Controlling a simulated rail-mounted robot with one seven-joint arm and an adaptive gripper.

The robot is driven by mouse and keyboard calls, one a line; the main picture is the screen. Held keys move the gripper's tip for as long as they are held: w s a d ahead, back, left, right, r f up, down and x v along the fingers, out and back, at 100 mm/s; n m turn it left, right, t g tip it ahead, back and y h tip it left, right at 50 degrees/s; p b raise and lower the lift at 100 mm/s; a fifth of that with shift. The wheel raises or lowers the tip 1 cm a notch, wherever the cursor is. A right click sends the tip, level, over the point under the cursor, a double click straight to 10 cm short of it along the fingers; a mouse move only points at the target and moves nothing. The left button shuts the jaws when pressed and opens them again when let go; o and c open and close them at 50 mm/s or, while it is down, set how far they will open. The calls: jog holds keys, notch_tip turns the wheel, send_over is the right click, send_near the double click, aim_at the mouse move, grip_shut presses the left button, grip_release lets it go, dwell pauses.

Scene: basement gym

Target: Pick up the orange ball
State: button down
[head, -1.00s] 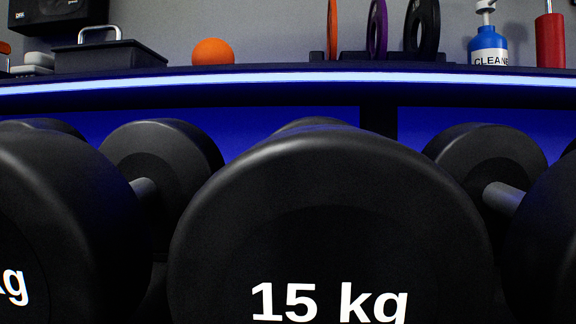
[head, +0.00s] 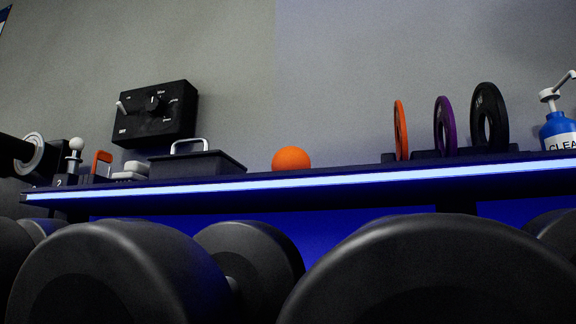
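The orange ball (head: 291,158) sits on the dark shelf (head: 330,178) with the glowing blue-white front edge, near the middle of the head view. It stands apart from the things on either side of it. My gripper is not in view.
Left of the ball is a black lidded box (head: 197,165) with a metal handle; right are upright orange (head: 400,130), purple (head: 445,126) and black discs (head: 489,118). A blue cleaner bottle (head: 558,132) stands far right. Large black dumbbells (head: 430,275) fill the space below the shelf.

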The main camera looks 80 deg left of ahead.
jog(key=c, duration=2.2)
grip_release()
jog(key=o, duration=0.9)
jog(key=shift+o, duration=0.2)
